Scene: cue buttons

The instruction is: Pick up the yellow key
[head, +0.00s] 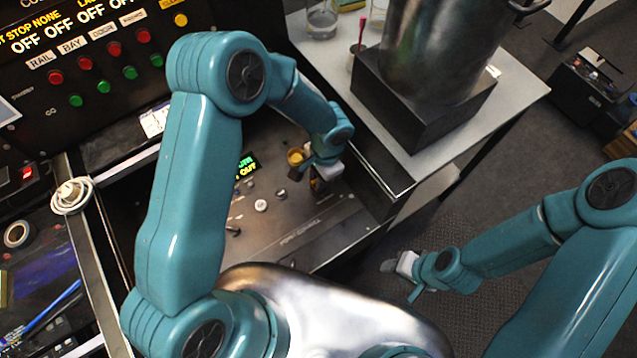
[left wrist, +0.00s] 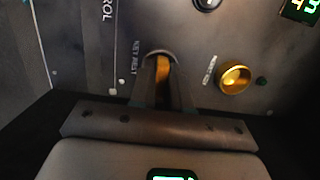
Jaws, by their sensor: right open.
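The yellow key (left wrist: 163,72) shows in the left wrist view as a narrow upright strip at the spot labelled KEY REST. My left gripper (left wrist: 160,77) has its two dark fingers on either side of the key. They are close to it, but whether they press on it is unclear. In the head view my left gripper (head: 316,183) is low over the sloped console panel, and the fingers largely hide the key there. My right gripper (head: 398,272) is open and empty over the floor, away from the panel.
A round brass fitting (left wrist: 235,77) sits beside the key rest. The panel (head: 290,235) also carries small knobs and a green-lit display (head: 246,166). A large metal pot (head: 440,50) on a dark block stands on the table to the right. A button board (head: 100,50) rises at the back left.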

